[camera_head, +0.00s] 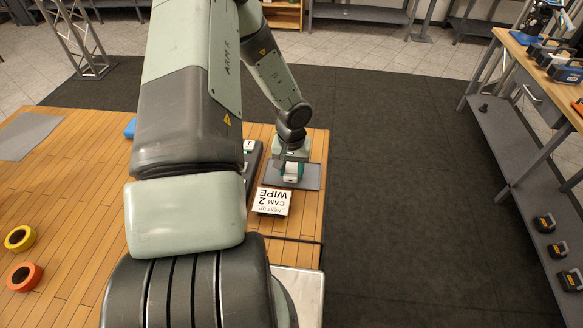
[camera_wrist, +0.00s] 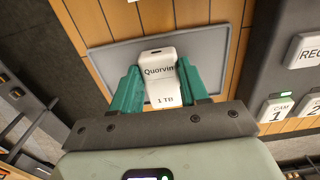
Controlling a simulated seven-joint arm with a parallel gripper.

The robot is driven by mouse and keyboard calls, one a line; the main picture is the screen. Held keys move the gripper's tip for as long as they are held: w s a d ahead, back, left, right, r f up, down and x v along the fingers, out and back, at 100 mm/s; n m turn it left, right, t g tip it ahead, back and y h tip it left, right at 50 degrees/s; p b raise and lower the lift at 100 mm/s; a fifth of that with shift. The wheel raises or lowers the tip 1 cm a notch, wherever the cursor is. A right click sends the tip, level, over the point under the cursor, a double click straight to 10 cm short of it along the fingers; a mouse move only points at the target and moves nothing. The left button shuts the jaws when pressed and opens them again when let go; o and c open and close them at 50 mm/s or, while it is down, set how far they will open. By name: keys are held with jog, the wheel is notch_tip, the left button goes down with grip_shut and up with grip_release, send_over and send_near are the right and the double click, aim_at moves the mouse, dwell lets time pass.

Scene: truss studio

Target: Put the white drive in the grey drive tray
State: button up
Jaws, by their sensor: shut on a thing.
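The white drive (camera_wrist: 162,82), marked "Quorvin" and "1 TB", is between the green fingers of my gripper (camera_wrist: 160,75) in the wrist view. My gripper is shut on it. The flat grey drive tray (camera_wrist: 110,62) lies behind the drive in that view. In the head view my gripper (camera_head: 291,168) points down over the grey tray (camera_head: 312,177), with the white drive (camera_head: 291,178) partly showing. The drive appears over the tray's area; I cannot tell whether it touches the tray.
A white card (camera_head: 271,201) reading "CAM 2 WIPE" stands in front of the tray. A dark unit (camera_wrist: 262,80) with white labelled parts is beside the tray. Yellow (camera_head: 20,238) and orange (camera_head: 24,277) tape rolls lie on the wooden table at left.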

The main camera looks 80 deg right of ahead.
aim_at(292, 172)
jog(key=o, duration=1.2)
jog(key=shift+c, duration=0.2)
notch_tip(292, 172, up, 12)
jog(key=shift+r, duration=0.1)
